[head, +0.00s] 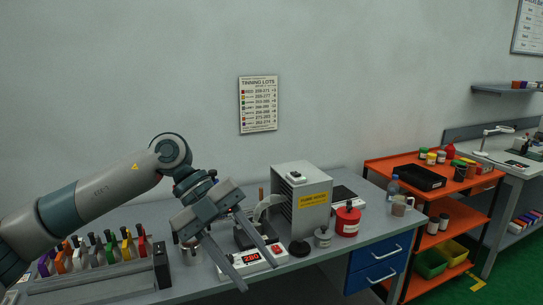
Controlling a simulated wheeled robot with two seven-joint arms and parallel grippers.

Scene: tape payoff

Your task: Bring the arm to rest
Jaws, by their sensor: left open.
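My left arm comes in from the left over a grey workbench (340,258). My left gripper (256,276) hangs above the bench's front part with its two fingers spread apart and pointing down to the right. Whether a finger touches the station I cannot tell. The arm and gripper hide part of the bench and the things behind. My right gripper is not in view.
A grey fume box (308,200), a red container (348,220), a bottle (392,188) and a mug (401,205) stand right of the gripper. An orange shelf cart (455,208) is farther right. The air above the bench is clear.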

